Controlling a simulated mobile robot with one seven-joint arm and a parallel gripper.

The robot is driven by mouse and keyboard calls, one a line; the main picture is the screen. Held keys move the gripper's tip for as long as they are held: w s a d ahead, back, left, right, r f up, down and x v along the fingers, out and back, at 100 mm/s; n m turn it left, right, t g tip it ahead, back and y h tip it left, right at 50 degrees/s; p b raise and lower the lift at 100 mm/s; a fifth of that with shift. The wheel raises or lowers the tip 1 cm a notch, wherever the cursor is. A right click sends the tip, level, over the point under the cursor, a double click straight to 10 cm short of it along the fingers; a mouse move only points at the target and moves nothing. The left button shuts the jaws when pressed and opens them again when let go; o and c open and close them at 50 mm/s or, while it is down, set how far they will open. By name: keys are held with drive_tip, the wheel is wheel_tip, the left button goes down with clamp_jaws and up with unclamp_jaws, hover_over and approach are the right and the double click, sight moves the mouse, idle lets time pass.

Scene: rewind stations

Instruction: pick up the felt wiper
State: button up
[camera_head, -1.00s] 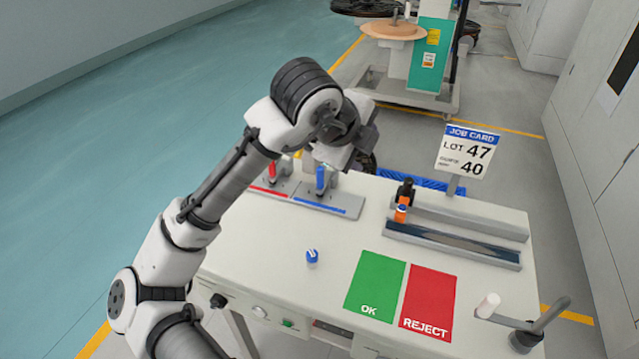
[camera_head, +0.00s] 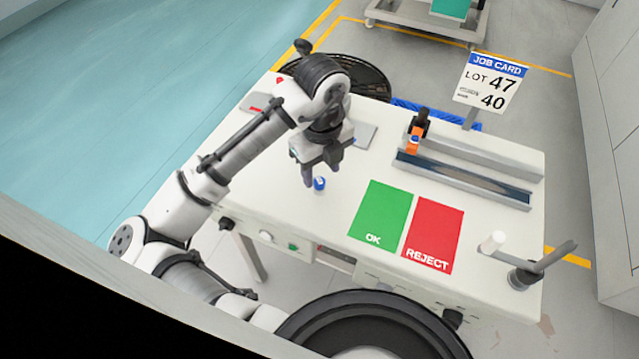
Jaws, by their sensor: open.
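A small blue and white piece (camera_head: 319,184), the likely felt wiper, stands on the white table left of the green OK pad. My gripper (camera_head: 321,174) points down with its fingers apart, close above or beside this piece. One finger shows to the left of the piece and the other up and to its right. I cannot tell whether the piece is between the fingers or whether they touch it. The gripper holds nothing that I can see.
The green OK pad (camera_head: 381,215) and red REJECT pad (camera_head: 433,235) lie to the right. A grey rail (camera_head: 465,180) with an orange part (camera_head: 414,139) stands behind them. My arm hides much of the grey holder (camera_head: 366,134).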

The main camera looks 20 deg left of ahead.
drive_tip(key=shift+s+a+f+p, duration=0.15)
drive_tip(key=shift+f+p, duration=0.3)
drive_tip(key=shift+f, duration=1.9)
clamp_jaws()
drive_tip(key=shift+r, duration=0.1)
wheel_tip(320, 180, up, 20)
